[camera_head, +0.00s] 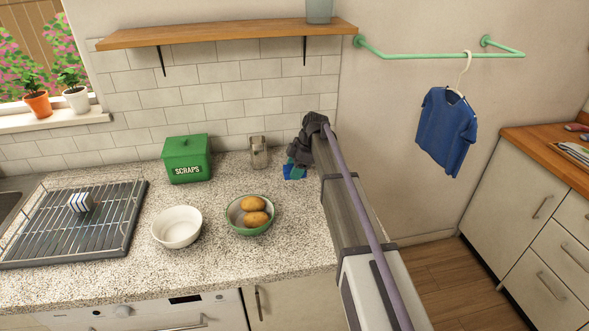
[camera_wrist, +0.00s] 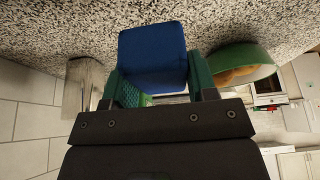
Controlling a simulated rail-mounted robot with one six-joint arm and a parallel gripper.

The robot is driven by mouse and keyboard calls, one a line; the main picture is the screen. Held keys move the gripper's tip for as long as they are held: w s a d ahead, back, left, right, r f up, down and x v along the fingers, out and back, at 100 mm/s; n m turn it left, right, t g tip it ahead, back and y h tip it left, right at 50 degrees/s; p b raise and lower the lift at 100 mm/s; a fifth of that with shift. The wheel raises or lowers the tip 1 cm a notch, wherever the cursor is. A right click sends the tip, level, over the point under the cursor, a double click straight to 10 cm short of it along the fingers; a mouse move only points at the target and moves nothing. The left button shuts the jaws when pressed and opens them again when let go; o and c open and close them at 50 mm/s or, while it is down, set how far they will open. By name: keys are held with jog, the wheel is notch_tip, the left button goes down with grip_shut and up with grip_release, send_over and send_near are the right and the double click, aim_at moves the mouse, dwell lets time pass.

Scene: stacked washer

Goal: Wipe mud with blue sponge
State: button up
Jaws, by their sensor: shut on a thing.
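The blue sponge (camera_head: 288,174) is at the back right of the speckled counter (camera_head: 285,245). My gripper (camera_head: 295,172) is shut on it. In the wrist view the blue sponge (camera_wrist: 153,58) fills the space between my two green fingers (camera_wrist: 153,82). The sponge is close to the counter surface; I cannot tell whether it touches. I see no mud in either view. My arm covers the right end of the counter in the head view.
A grey metal holder (camera_head: 259,152) stands left of my gripper, beside the green scraps tin (camera_head: 187,158). A green bowl (camera_head: 245,229) with two potatoes and a white bowl (camera_head: 177,227) stand in front. A drying rack (camera_head: 75,235) lies left. A shelf (camera_head: 225,33) hangs above.

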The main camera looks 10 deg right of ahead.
notch_tip(320, 180, up, 3)
jog(key=p, duration=0.3)
jog(key=shift+r, duration=0.15)
jog(key=shift+f, duration=0.2)
